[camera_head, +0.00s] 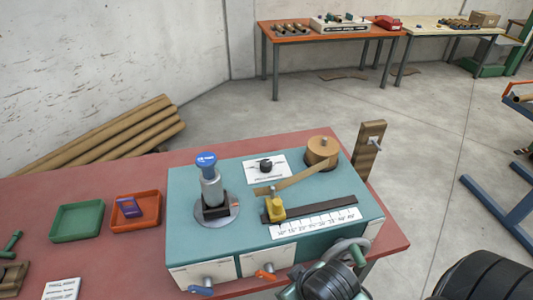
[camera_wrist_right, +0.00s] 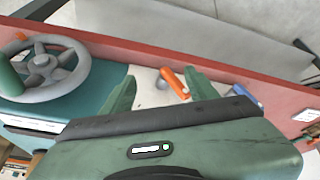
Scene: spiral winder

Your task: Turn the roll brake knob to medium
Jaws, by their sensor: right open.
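A black knob (camera_head: 266,166) sits on a white plate on top of the teal machine (camera_head: 185,240), near the brown roll (camera_head: 322,150); its markings are too small to read. On the machine's white front are a blue handle (camera_head: 201,287) and an orange handle (camera_head: 265,273). The right wrist view also shows the orange handle (camera_wrist_right: 175,83) beyond the fingers and the blue handle (camera_wrist_right: 246,96) to its right. My right gripper (camera_head: 318,282) is open and empty at the machine's front right, apart from the black knob; its fingers (camera_wrist_right: 162,88) are spread. My left gripper is not in view.
A grey handwheel (camera_head: 347,252) stands close beside my right gripper. A blue-capped post (camera_head: 206,162) and a yellow slider (camera_head: 274,207) rise from the machine top. Green (camera_head: 76,222) and orange (camera_head: 134,212) trays lie left on the red table (camera_head: 190,158).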

